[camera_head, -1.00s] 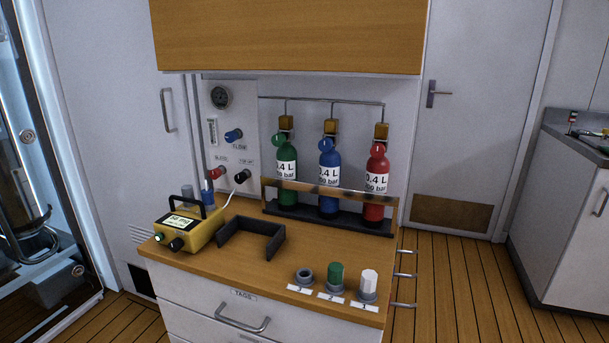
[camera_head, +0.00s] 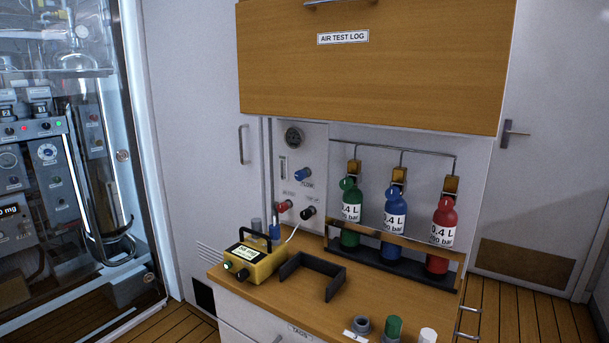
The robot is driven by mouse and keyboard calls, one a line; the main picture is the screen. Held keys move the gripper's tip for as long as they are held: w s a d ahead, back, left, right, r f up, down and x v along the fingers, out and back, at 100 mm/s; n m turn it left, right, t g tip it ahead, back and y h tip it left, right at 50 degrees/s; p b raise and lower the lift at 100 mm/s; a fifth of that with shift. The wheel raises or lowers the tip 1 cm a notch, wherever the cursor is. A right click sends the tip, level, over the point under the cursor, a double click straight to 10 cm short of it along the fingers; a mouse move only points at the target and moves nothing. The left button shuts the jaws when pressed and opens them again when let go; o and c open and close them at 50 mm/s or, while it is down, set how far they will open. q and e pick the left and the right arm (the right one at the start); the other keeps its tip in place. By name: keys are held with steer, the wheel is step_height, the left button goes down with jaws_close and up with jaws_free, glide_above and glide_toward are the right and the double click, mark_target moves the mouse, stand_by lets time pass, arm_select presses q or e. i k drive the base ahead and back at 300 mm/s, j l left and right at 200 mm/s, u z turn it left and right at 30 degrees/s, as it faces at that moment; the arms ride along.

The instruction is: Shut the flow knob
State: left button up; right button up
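The flow knob is a blue knob (camera_head: 303,174) on the pale wall panel (camera_head: 314,138), just above and left of the FLOW label. A round dark gauge (camera_head: 293,137) and a narrow flow tube (camera_head: 283,168) sit above and left of it. A red knob (camera_head: 284,206) and a black knob (camera_head: 307,212) are lower on the same panel. Neither of my grippers shows in the head view. Nothing covers the blue knob.
A yellow meter (camera_head: 255,262) and a dark U-shaped bracket (camera_head: 312,272) stand on the wooden counter (camera_head: 290,300) below the panel. Green (camera_head: 350,222), blue (camera_head: 395,226) and red (camera_head: 441,235) bottles stand in a rack at right. A wooden cabinet (camera_head: 370,80) overhangs above.

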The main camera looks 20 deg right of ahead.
mark_target(299, 175)
steer(key=i+j, duration=0.4)
steer(key=j, duration=0.15)
steer(key=i+j, duration=0.4)
steer(key=k+j+u, duration=0.05)
steer(key=j, duration=0.05)
